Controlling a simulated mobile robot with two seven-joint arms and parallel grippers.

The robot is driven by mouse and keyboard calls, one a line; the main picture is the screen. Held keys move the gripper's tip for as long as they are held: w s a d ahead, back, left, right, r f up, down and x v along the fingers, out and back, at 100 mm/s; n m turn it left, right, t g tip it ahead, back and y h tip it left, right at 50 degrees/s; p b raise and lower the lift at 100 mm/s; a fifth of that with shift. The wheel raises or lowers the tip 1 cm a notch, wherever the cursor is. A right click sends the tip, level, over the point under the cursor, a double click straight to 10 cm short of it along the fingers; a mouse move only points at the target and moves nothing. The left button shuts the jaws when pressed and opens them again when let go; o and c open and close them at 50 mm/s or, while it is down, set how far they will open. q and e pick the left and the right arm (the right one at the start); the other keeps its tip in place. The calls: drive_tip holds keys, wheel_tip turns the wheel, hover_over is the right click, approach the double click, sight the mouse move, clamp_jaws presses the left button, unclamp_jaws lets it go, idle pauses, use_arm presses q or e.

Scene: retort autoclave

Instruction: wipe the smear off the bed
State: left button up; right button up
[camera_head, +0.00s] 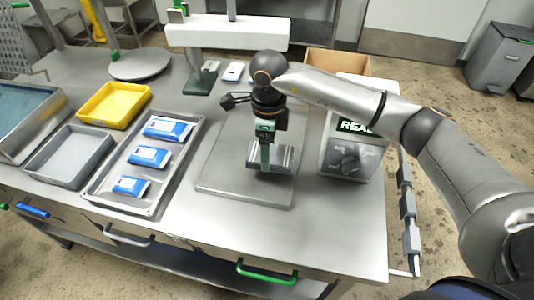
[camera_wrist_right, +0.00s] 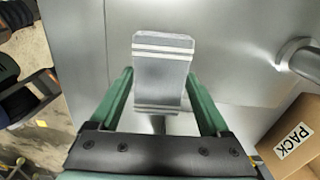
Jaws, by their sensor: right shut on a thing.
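The bed appears to be the flat grey metal plate (camera_head: 240,188) at the middle of the table. My right gripper (camera_head: 266,155) points down over this plate, with its green fingers shut on a shiny grey block (camera_head: 283,158). The block also shows between the fingers (camera_wrist_right: 160,95) in the right wrist view, with pale bands across it. It is low over the plate; I cannot tell whether it touches. I see no clear smear on the visible part of the plate; the area under the block and gripper is hidden. My left gripper is not in view.
A metal tray (camera_head: 103,204) with several blue-and-white pouches lies left of the plate, beside a grey tray (camera_head: 52,183) and yellow tray (camera_head: 97,121). A box with a dial and a "READY"-like sign (camera_head: 352,160) stands right. A white beam (camera_head: 215,38) spans behind.

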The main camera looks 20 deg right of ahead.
drive_tip(key=shift+d+r+p, duration=0.1)
drive_tip(key=shift+r+p, duration=0.85)
drive_tip(key=shift+r, duration=1.15)
